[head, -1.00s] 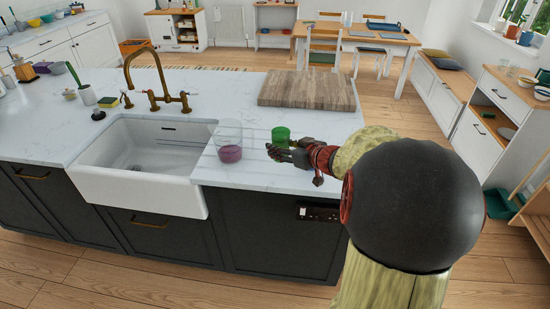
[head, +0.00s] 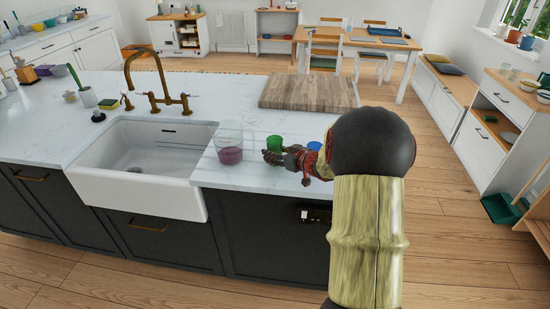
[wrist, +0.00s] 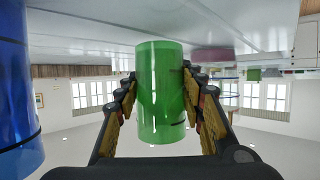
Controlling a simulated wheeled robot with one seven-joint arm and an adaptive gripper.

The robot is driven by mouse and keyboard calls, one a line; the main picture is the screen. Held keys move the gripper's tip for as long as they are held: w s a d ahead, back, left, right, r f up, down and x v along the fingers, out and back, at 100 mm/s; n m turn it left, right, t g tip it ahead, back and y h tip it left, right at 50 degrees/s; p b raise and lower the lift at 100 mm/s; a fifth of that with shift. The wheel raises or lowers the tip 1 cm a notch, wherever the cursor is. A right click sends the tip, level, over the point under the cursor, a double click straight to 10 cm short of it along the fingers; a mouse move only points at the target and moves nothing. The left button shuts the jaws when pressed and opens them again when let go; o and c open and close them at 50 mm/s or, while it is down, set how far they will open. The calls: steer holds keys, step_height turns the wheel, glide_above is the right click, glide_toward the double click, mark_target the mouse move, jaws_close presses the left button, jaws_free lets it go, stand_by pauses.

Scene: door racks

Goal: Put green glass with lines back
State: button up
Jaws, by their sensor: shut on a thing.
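The green glass (head: 275,143) is on or just above the white counter right of the sink; its base contact is unclear. In the wrist view, which is upside down, the green glass (wrist: 158,95) stands between both fingers and has short dark lines. My gripper (head: 270,157) is shut on it from the front right. A blue glass (head: 314,146) stands just right of it, partly hidden by my arm. The blue glass (wrist: 15,90) also fills the left edge of the wrist view. A clear glass with purple in its lower part (head: 230,150) stands to the left.
The white sink (head: 140,160) with a brass tap (head: 155,85) lies left of the glasses. A wooden board (head: 310,91) lies behind them. Drainer grooves run along the counter near the glasses. Open counter shows behind the sink.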

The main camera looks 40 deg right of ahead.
steer(key=shift+f, duration=0.7)
steer(key=shift+f+b, duration=0.15)
steer(key=shift+b, duration=0.3)
steer(key=o, duration=1.4)
